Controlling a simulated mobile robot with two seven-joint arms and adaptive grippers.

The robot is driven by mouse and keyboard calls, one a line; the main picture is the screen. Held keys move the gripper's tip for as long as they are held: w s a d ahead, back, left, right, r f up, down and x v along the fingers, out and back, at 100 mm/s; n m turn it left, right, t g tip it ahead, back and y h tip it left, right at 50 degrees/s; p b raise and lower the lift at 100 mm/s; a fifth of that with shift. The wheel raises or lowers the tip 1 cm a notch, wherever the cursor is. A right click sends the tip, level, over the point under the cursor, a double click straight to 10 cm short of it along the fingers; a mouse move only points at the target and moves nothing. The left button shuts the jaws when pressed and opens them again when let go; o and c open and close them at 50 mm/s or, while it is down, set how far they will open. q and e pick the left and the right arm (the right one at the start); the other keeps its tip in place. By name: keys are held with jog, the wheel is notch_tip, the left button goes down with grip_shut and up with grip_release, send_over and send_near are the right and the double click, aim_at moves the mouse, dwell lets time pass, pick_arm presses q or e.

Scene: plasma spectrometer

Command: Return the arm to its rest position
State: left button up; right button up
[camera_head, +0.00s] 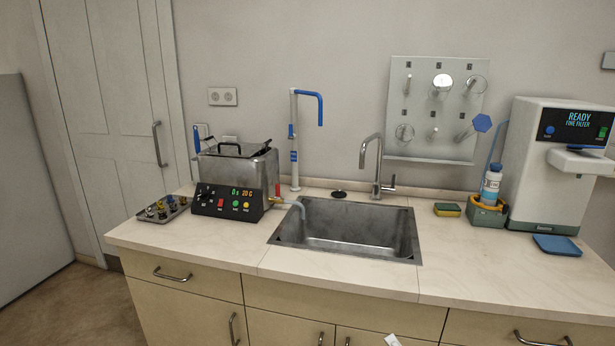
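Neither of my grippers can be made out in the head view. A small white shape (392,340) shows at the bottom edge in front of the cabinet doors; too little of it is visible to tell what it is. No arm is seen over the counter (235,248) or the sink (345,250).
A water bath (228,200) and a tray of small parts (162,209) stand left of the sink. A tall faucet (371,160) is behind it. A sponge (447,210), a bottle (491,183), a blue pad (557,246) and a white dispenser (545,200) are at right.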

jog(key=s+f+n+g+h, duration=0.2)
jog(key=s+f+n, duration=0.5)
jog(key=s, duration=0.4)
jog(key=s+f+n+g+h, duration=0.2)
jog(key=s+f+n+g, duration=0.3)
jog(key=s, duration=0.7)
notch_tip(320, 180, down, 4)
jog(key=shift+s+a+r+n, duration=0.1)
jog(key=shift+s+a+n, duration=0.2)
jog(key=shift+n, duration=0.8)
